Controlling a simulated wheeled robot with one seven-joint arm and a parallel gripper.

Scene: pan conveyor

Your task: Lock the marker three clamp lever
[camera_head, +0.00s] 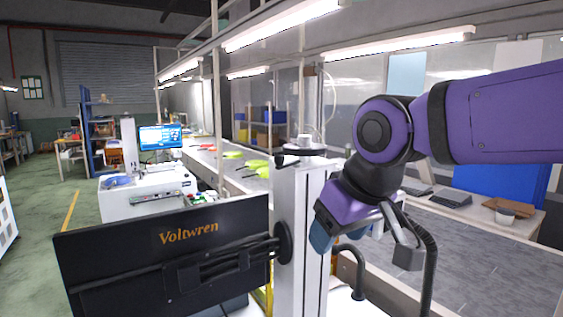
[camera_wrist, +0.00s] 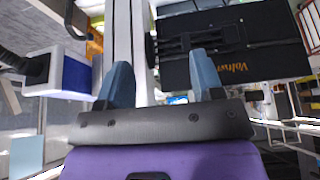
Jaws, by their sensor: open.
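I cannot make out a clamp lever or a marker numbered three in either view. My gripper (camera_head: 328,236) hangs at the end of my purple arm, just right of a white upright post (camera_head: 297,220) in the head view. In the wrist view my gripper (camera_wrist: 162,82) shows two blue fingers spread wide apart with nothing between them touching. The post (camera_wrist: 131,40) runs behind the gap between the fingers. A black curved handle-like part (camera_head: 357,262) shows below the gripper; I cannot tell what it belongs to.
A black Voltwren monitor (camera_head: 160,245) is mounted left of the post, close to my gripper; it also shows in the wrist view (camera_wrist: 240,45). A grey worktop (camera_head: 470,250) lies at the right. Green items (camera_head: 255,166) lie on a long bench behind. Open floor is at the left.

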